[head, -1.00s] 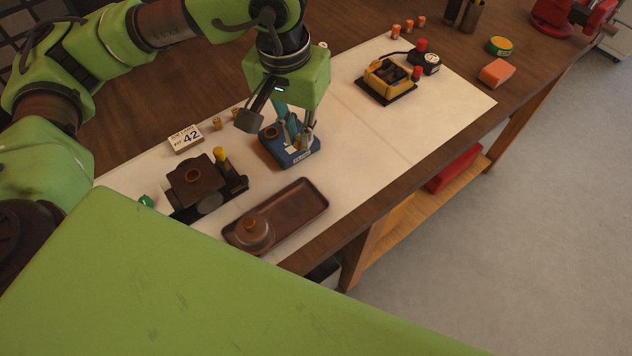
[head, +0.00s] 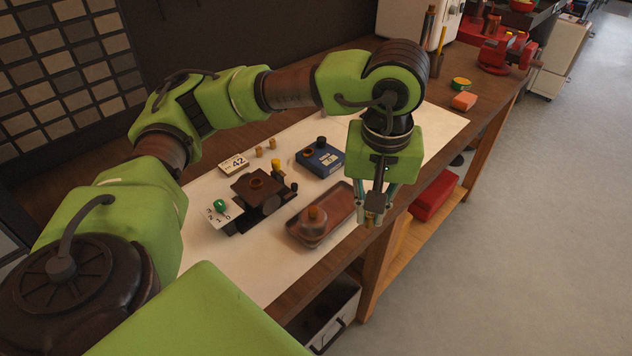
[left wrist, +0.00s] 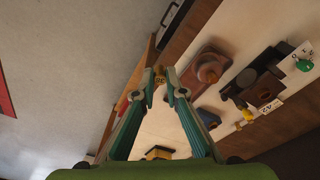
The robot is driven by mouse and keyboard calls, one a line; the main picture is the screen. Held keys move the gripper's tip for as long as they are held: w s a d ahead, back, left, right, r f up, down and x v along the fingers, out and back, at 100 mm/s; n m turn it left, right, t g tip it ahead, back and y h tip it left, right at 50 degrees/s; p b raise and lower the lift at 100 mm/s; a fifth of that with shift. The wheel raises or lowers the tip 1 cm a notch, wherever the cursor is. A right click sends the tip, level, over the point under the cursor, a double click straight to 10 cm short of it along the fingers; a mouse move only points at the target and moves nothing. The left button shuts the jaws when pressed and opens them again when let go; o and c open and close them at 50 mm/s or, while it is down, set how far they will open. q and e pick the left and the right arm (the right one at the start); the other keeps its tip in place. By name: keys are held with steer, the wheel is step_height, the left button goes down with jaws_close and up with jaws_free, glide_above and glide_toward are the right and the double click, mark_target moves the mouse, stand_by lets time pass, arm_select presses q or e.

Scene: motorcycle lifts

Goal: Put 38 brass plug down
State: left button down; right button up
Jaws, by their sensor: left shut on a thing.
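My left gripper (head: 371,218) hangs fingers-down by the right end of the brown tray (head: 336,226), near the bench's front edge. It is shut on a small brass plug (left wrist: 159,74), which shows between the fingertips in the left wrist view with a dark mark like a number; the plug seems clear of any surface. Two more brass plugs (head: 259,152) stand behind the fixture, beside a card reading 42 (head: 234,164). The blue block (head: 320,160) stands behind the tray. My right gripper is not in view.
A round brown knobbed piece (head: 313,217) sits in the tray's left part. A green knob (head: 220,205) lies on a numbered card. An orange block (head: 464,101) and a red vise (head: 506,54) are farther right. Bare white mat (head: 266,254) shows at front left.

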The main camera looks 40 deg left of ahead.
arm_select(q)
steer(key=n, duration=0.3)
steer(key=shift+a+r, duration=0.1)
steer(key=shift+w+a+r+n, duration=0.1)
steer(key=shift+n, duration=0.45)
steer(key=shift+w+a+n, duration=0.1)
steer(key=shift+n, duration=0.45)
steer(key=w+n+g, duration=0.1)
steer(key=w+n, duration=0.1)
steer(key=n, duration=0.4)
steer(key=n+p, duration=0.1)
steer(key=n, duration=0.2)
glide_toward(343, 200)
steer(key=shift+s+d+f+y, duration=0.3)
steer(key=shift+s+d+y, duration=0.1)
steer(key=shift+d, duration=0.15)
steer(key=shift+w+a+f, duration=0.3)
steer(key=shift+f, duration=0.2)
steer(key=f+p, duration=0.2)
steer(key=f, duration=0.1)
steer(key=shift+w+a+f, duration=0.1)
steer(key=shift+a, duration=0.1)
steer(key=shift+f, duration=0.25)
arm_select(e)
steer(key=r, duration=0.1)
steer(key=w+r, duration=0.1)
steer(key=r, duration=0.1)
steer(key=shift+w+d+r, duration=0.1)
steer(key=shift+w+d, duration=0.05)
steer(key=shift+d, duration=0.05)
